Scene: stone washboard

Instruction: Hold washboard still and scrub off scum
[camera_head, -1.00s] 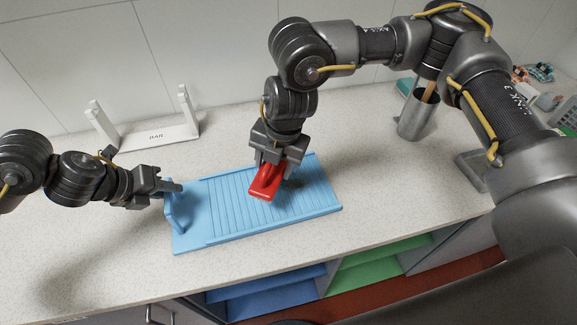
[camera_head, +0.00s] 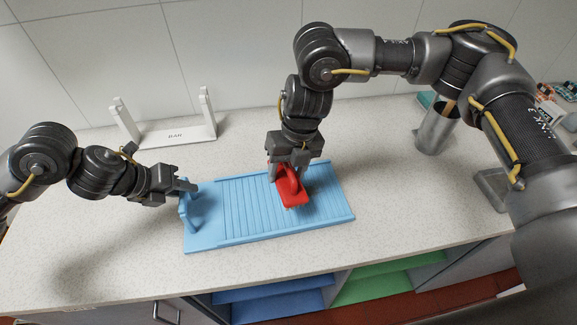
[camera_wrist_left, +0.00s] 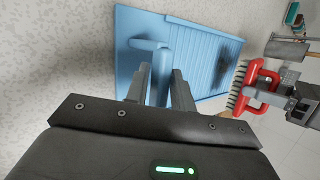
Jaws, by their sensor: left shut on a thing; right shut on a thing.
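The blue washboard (camera_head: 245,222) lies flat on the counter, with ribs over most of its length and an upright handle (camera_head: 185,215) at its left end. My left gripper (camera_head: 186,188) is shut on this handle; in the left wrist view the handle (camera_wrist_left: 160,72) stands between its fingers. My right gripper (camera_head: 290,168) is shut on a red brush (camera_head: 292,192) over the right part of the ribs. I cannot tell scum from shadow on the ribs.
A white rack (camera_head: 165,135) stands behind the board near the wall. A metal cup (camera_head: 436,130) with tools in it stands at the back right, and a grey block (camera_head: 490,188) lies at the right. The counter in front of the board is a narrow free strip.

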